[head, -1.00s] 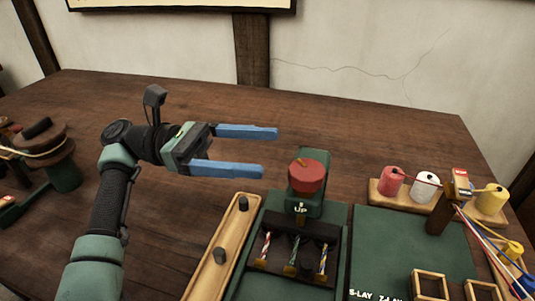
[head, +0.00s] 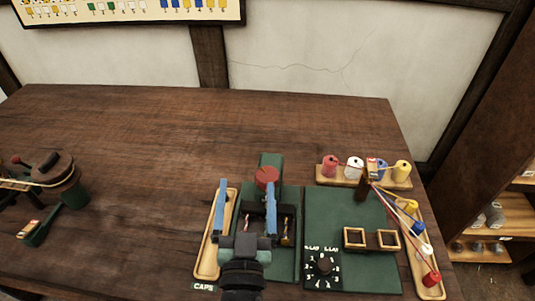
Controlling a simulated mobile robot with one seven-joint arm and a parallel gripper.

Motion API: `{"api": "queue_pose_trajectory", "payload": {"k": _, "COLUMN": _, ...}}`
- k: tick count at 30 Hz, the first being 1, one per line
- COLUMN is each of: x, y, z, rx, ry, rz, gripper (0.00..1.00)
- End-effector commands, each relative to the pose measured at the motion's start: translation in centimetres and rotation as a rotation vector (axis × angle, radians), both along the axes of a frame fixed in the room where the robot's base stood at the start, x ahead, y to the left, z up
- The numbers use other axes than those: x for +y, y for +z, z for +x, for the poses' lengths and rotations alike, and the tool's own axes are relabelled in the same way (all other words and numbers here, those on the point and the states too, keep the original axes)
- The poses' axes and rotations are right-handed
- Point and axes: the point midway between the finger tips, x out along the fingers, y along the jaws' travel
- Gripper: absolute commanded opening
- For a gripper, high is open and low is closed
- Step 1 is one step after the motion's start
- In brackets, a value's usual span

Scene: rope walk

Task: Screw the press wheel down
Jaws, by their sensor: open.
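The press wheel (head: 267,176) is a round red knob on top of a green press post (head: 271,160), at the back of the green press base. My gripper (head: 246,186) is open, with its two blue fingers pointing away from me toward the back of the table. I cannot tell how high the fingers are relative to the wheel.
A wooden tray (head: 204,270) lies left of the press. To the right are a green board with a dial (head: 323,266), two wooden frames (head: 355,239), a spool rack (head: 345,179) and a tray of spools (head: 432,292). A winder (head: 62,172) stands far left. The table's back left is clear.

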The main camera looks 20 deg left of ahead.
Motion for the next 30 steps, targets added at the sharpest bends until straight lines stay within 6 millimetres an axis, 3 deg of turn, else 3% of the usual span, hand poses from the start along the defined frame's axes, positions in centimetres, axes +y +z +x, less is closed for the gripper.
{"api": "queue_pose_trajectory", "payload": {"k": 4, "x": -2.5, "y": -1.5, "z": -2.0, "rx": 0.079, "ry": -0.085, "rz": -0.141, "gripper": 0.91}}
{"api": "queue_pose_trajectory", "payload": {"k": 11, "x": -3.3, "y": -2.5, "z": -2.5, "rx": 0.11, "ry": -0.118, "rz": -0.201, "gripper": 0.91}}
{"api": "queue_pose_trajectory", "payload": {"k": 30, "x": -0.5, "y": -2.3, "z": 7.3, "rx": 0.108, "ry": -0.116, "rz": -0.196, "gripper": 0.91}}
